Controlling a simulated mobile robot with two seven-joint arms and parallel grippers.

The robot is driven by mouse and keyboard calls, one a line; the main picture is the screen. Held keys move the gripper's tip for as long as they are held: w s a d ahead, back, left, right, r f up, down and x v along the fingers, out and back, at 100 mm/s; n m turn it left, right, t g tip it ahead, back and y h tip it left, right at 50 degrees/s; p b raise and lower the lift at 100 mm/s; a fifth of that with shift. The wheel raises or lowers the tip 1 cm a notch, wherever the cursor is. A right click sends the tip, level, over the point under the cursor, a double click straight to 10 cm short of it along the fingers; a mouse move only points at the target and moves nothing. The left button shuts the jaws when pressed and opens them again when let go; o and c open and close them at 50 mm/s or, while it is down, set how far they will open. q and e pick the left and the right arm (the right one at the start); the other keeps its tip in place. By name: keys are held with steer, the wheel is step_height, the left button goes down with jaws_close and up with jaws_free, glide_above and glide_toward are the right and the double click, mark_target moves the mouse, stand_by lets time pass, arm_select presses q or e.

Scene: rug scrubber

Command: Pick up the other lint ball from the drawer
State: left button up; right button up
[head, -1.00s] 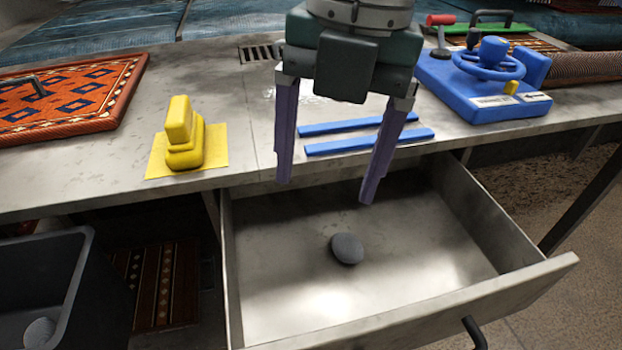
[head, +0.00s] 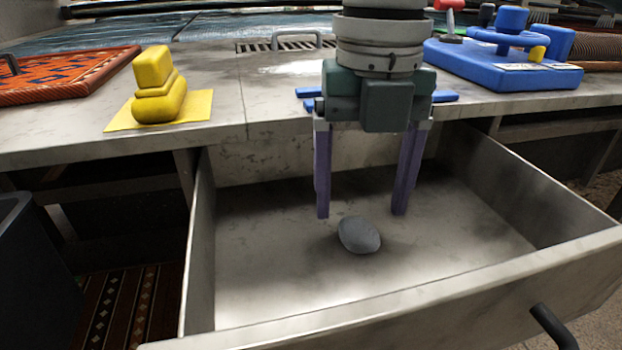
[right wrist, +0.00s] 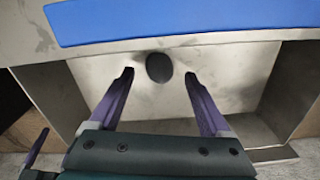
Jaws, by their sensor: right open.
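The lint ball (head: 358,235) is a grey, rounded lump lying alone on the floor of the open metal drawer (head: 265,290). My right gripper (head: 360,213) points down into the drawer with its two purple fingers spread wide, and nothing is between them. In the head view its fingertips appear just above and behind the ball. In the right wrist view the ball (right wrist: 159,67) shows dark between and slightly beyond the fingertips (right wrist: 159,74). I see no contact.
The drawer's side walls and front panel with a black handle (head: 553,328) surround the ball. On the worktop above are a yellow brush (head: 158,90), a patterned rug (head: 60,75), blue strips and a blue device (head: 500,65). A dark bin (head: 35,275) stands at left.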

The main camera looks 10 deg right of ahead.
mark_target(361, 222)
steer(key=f, duration=0.3)
steer(key=shift+s+f+b, duration=0.2)
steer(key=shift+f+b, duration=0.1)
steer(key=shift+b, duration=0.1)
steer(key=shift+r, duration=0.1)
jaws_close()
